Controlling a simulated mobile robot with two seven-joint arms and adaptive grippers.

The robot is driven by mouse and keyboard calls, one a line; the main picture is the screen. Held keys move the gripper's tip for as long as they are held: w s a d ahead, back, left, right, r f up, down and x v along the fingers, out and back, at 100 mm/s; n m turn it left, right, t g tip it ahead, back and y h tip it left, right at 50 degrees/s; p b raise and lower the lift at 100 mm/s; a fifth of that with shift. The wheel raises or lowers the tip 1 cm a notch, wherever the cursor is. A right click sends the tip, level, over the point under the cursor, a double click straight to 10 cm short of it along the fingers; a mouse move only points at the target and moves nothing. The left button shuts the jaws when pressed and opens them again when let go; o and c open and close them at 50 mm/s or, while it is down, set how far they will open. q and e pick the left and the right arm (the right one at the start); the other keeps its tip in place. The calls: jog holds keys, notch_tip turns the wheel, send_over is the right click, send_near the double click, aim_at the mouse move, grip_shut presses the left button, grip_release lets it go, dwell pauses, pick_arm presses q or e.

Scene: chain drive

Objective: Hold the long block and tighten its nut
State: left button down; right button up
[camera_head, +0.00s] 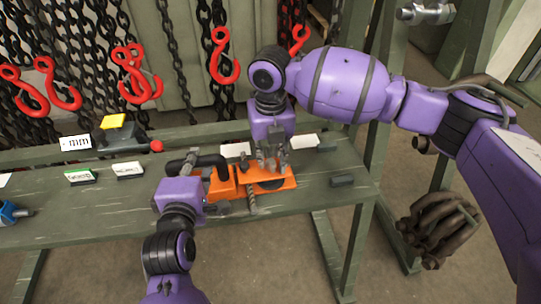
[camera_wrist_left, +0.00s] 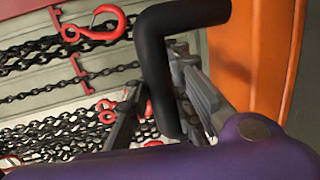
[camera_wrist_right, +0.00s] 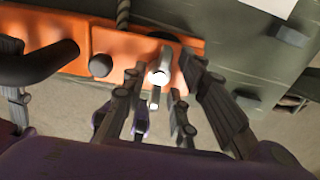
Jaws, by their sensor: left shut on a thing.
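The long orange block (camera_head: 225,188) lies on the green table, with a bent black handle (camera_head: 211,161) at its left end. My left gripper (camera_head: 191,161) is shut on this handle, which passes between its fingers in the left wrist view (camera_wrist_left: 160,75). My right gripper (camera_head: 272,160) is above the right part of the block, pointing down. In the right wrist view its fingers are apart, with a silver bolt or nut (camera_wrist_right: 160,68) on the block between them. Whether a finger touches it I cannot tell.
A yellow-topped block (camera_head: 113,121), white labels (camera_head: 129,169) and a small dark block (camera_head: 342,181) are on the table (camera_head: 100,205). Red hooks (camera_head: 222,60) and chains hang behind. A blue part (camera_head: 10,213) lies at far left. The table's front left is clear.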

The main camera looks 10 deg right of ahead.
grip_shut()
jog(key=shift+d, duration=0.1)
